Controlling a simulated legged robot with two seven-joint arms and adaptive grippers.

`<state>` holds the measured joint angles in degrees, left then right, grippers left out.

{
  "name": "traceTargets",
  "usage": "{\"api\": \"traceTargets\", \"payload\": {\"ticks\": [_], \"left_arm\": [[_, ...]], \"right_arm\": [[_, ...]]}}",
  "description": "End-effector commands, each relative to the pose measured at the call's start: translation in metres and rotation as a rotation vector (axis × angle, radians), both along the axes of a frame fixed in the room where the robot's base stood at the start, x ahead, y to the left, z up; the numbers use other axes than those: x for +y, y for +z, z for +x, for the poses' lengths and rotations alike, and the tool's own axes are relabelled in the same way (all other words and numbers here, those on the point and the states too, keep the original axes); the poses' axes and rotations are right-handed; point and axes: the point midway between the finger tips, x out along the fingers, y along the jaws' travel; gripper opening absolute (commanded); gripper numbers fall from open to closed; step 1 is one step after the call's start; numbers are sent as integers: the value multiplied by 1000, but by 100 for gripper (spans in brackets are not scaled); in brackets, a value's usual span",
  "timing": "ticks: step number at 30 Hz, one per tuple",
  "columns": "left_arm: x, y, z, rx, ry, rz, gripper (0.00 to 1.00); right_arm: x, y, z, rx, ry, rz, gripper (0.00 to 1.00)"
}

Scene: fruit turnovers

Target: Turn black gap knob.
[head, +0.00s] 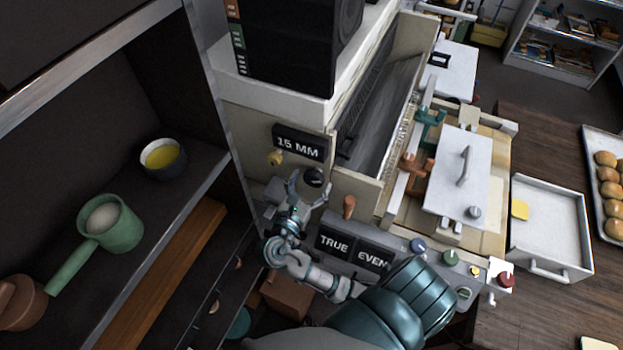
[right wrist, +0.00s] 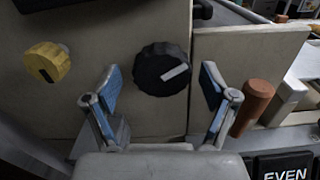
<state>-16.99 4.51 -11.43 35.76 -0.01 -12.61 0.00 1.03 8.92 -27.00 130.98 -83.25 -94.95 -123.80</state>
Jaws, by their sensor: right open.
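The black gap knob (right wrist: 161,69) is round with a ribbed edge and a white pointer mark that slants up to the right. It is on the cream front panel of the machine, and in the head view the knob (head: 314,177) shows below the "15 MM" sign. My right gripper (right wrist: 157,90) is open, with one blue-padded finger on each side of the knob; I see gaps between pads and knob. In the head view the right gripper (head: 309,189) is at the panel, partly over the knob. My left gripper is not in view.
A yellow knob (right wrist: 47,63) is left of the black knob, and a brown wooden handle (right wrist: 253,107) is close to the right finger. The "15 MM" sign (head: 300,143) is above. "TRUE" (head: 334,243) and "EVEN" (head: 373,260) plates are below. A shelf (head: 190,185) stands at left.

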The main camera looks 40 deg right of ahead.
Motion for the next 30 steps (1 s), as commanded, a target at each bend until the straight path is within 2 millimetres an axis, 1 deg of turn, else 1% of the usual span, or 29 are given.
{"api": "traceTargets", "payload": {"ticks": [3,11,12,14,15,17,18,25,30], "left_arm": [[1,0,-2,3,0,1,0],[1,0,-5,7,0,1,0],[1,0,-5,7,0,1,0],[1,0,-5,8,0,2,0],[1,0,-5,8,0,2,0],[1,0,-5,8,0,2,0],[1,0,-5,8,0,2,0],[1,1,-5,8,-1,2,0],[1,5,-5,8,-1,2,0]], "right_arm": [[-5,0,3,0,0,0,84],[-6,0,3,0,0,0,84],[-6,0,3,0,0,0,74],[-6,0,3,0,0,0,59],[-6,0,3,0,0,0,49],[-6,0,3,0,0,0,34],[-6,0,3,0,-1,0,24],[-6,0,3,-8,-1,5,24],[-6,0,3,-51,-2,29,24]]}}
